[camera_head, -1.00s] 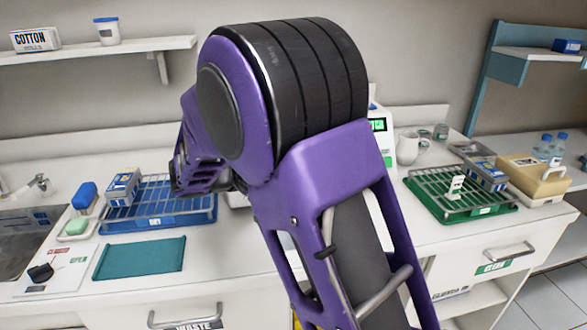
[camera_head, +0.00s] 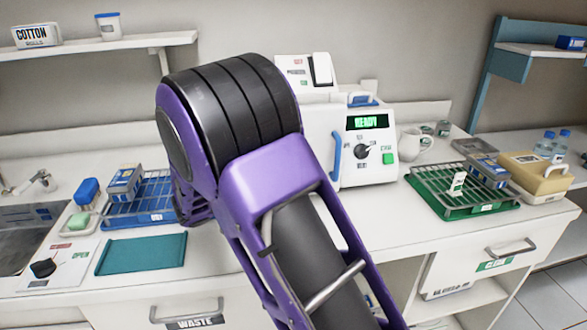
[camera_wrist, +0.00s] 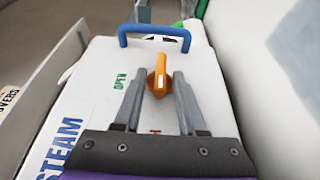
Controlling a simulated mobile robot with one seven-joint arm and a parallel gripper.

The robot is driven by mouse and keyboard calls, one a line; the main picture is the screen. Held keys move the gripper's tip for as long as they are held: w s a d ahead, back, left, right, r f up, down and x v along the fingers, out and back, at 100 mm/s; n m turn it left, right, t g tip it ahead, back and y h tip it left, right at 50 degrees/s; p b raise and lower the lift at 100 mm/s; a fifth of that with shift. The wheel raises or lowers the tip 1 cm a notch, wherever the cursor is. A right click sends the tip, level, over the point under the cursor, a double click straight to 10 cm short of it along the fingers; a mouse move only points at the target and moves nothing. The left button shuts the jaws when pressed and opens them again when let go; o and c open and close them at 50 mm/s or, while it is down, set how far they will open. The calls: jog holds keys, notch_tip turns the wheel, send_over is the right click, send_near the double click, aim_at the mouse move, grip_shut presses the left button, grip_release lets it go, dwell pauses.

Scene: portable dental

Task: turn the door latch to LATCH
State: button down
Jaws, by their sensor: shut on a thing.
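The door latch (camera_wrist: 157,80), an orange knob with a white mark, sits on a white panel in the wrist view. An OPEN label (camera_wrist: 119,82) is printed to its left, and the mark points up in the picture. My gripper (camera_wrist: 159,79) has one finger on each side of the latch and is shut on it. A small red marking near the finger bases is mostly hidden. In the head view the white machine (camera_head: 337,120) shows a READY display; my purple arm hides part of it, and the latch is not visible there.
A blue handle (camera_wrist: 155,34) stands up beyond the latch. On the counter are a blue rack (camera_head: 155,190), a teal mat (camera_head: 141,253) and a green rack (camera_head: 450,207). A shelf (camera_head: 130,43) hangs at upper left. The counter right of the mat is partly hidden by my arm.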

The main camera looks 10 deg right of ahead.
jog(key=c, duration=0.9)
grip_release()
jog(key=shift+d, duration=0.1)
jog(key=shift+o, duration=0.2)
jog(key=v, duration=1.7)
jog(key=shift+a+p, duration=0.3)
jog(key=shift+p, duration=0.15)
